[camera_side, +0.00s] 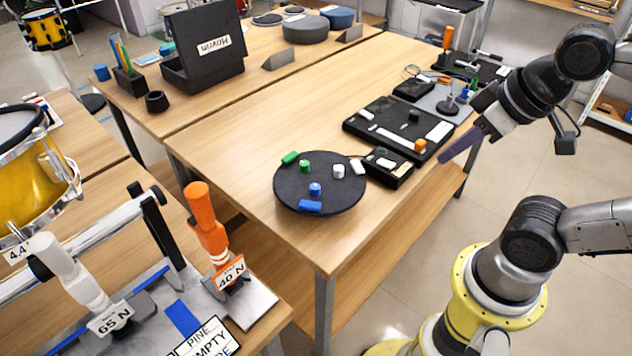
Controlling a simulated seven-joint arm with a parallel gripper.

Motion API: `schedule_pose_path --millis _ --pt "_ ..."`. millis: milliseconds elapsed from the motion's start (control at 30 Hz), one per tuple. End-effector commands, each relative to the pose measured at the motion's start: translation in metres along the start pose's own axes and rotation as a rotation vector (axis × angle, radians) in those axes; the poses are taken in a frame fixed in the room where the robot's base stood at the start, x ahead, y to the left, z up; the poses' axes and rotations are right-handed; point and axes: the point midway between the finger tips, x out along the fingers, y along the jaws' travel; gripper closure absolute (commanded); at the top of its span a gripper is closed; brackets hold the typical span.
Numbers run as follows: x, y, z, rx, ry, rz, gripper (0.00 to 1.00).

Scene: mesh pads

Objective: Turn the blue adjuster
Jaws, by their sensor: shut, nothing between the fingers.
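A round black pad (290,187) lies on the wooden table near its front edge. A small blue knob (315,190), which looks like the blue adjuster, stands on the pad's front half. A flat blue block (309,206) lies just in front of it at the pad's rim. A green knob (305,166) and a white knob (338,171) stand farther back on the pad. My gripper (446,157), with long purple fingers, is shut and empty. It is to the right of the pad, by the table's right edge, well apart from the blue knob.
Between pad and gripper sit a small black box (402,177) and a larger black panel (375,139) with an orange block (420,146). A green block (290,158) and a white block (357,167) lie at the pad's rim. The table left of the panel is clear.

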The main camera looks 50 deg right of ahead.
Motion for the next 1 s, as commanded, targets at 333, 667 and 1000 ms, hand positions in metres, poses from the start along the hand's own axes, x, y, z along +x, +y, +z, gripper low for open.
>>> schedule_pose_path --millis 333,667,1000 --pt "0.0 0.0 0.0 0.0 0.0 0.0 1.0" --pt "-0.014 0.0 -0.022 -0.119 0.02 0.001 0.48" --pt "-0.002 -0.005 -0.111 -0.317 -0.085 -0.021 0.38"
